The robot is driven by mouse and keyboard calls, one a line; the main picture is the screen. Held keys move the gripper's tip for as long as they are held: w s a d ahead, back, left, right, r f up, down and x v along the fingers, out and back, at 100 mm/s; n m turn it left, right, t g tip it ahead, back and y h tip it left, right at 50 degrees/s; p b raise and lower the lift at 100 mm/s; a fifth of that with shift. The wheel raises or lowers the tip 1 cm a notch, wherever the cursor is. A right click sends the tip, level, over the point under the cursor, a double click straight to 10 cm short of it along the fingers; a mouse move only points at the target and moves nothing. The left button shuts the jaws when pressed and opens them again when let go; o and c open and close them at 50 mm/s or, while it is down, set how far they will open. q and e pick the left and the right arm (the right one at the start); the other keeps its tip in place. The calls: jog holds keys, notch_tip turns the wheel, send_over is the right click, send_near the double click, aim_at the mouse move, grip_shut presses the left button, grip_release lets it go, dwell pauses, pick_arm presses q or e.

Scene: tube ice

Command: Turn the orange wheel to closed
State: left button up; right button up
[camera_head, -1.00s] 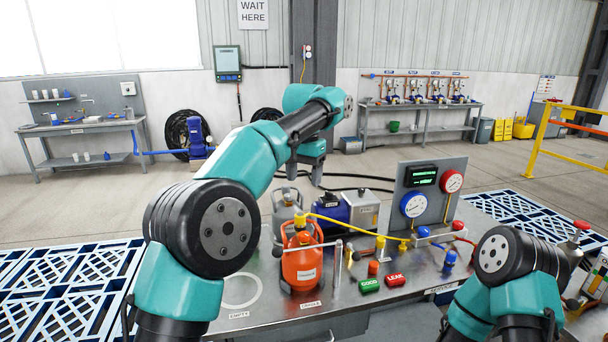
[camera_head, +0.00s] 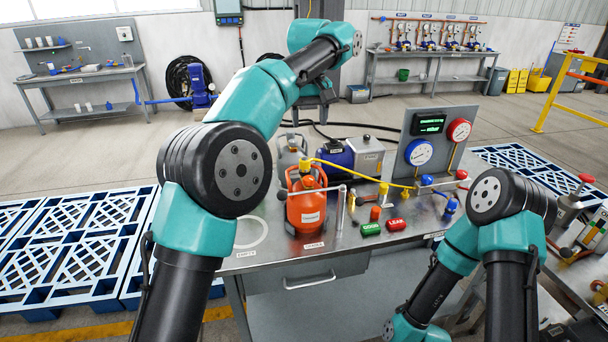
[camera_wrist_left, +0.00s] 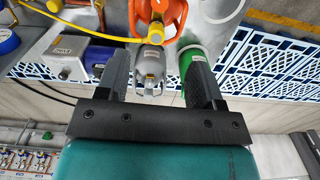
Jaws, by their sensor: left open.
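An orange gas cylinder (camera_head: 306,209) stands upright on the metal bench, with a yellow fitting and yellow hose (camera_head: 340,168) at its top. Its orange collar (camera_wrist_left: 178,14) shows at the top of the left wrist view. A small orange part (camera_head: 375,213) stands on the bench right of the cylinder; I cannot tell whether it is a wheel. My left gripper (camera_head: 309,115) is open, fingers pointing down, beyond the cylinder and apart from it. In the left wrist view its fingers (camera_wrist_left: 158,75) have a grey cylinder (camera_wrist_left: 150,64) in line between them. My right gripper is out of view.
A blue unit (camera_head: 335,154) and a silver box (camera_head: 367,155) stand behind the cylinder. A gauge panel (camera_head: 436,140), green block (camera_head: 371,229) and red block (camera_head: 396,224) are to its right.

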aim_at(309, 178)
pick_arm(q)
jog(key=shift+n, duration=0.7)
jog(key=shift+f, duration=0.1)
notch_tip(309, 178, down, 17)
jog(key=shift+f, duration=0.1)
dwell(0.5)
jog(key=c, duration=0.9)
